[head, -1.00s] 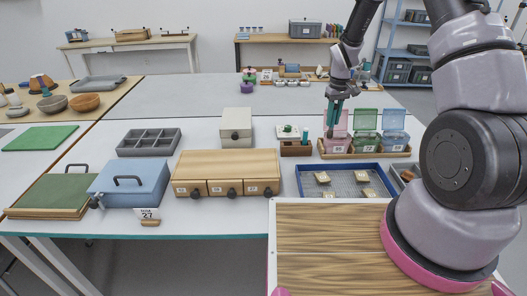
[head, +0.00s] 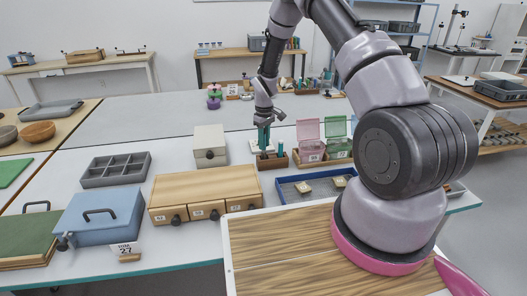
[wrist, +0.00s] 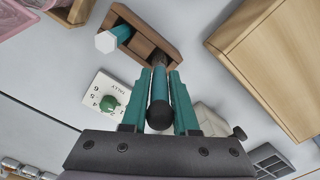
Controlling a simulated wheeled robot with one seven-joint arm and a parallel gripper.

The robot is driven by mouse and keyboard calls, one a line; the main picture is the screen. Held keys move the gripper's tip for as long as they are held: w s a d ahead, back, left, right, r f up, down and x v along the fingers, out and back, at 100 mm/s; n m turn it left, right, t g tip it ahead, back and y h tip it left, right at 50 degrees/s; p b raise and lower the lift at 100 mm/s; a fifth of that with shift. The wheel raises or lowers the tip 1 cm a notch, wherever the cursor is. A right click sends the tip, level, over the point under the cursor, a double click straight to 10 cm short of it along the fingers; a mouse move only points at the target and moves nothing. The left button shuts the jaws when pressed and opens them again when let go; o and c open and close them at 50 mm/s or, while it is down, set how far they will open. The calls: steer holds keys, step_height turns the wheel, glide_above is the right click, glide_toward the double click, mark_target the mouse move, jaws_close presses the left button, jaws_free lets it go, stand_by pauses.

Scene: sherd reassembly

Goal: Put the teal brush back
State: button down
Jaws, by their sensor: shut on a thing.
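My gripper (head: 264,140) is over the left part of the small wooden holder (head: 272,162). Its teal fingers (wrist: 160,95) are shut on the teal brush (wrist: 159,88), whose dark rounded end (wrist: 160,115) faces the wrist camera. The brush's far end lines up with one end of the wooden holder (wrist: 150,36); I cannot tell whether it is inside a slot. Another teal tool (wrist: 123,33) with a white hexagonal end stands at the holder's other end, and it shows in the head view (head: 281,150).
A white tally board (wrist: 100,90) with a green knob lies beside the holder. A pale box (head: 209,140) and a wooden drawer chest (head: 205,188) stand left. A pink lidded box (head: 309,150) and a blue tray (head: 290,193) are right and in front.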

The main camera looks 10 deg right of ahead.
mark_target(264, 152)
steer(key=shift+f, duration=1.75)
steer(key=shift+f, duration=0.1)
steer(key=c, duration=0.7)
jaws_free()
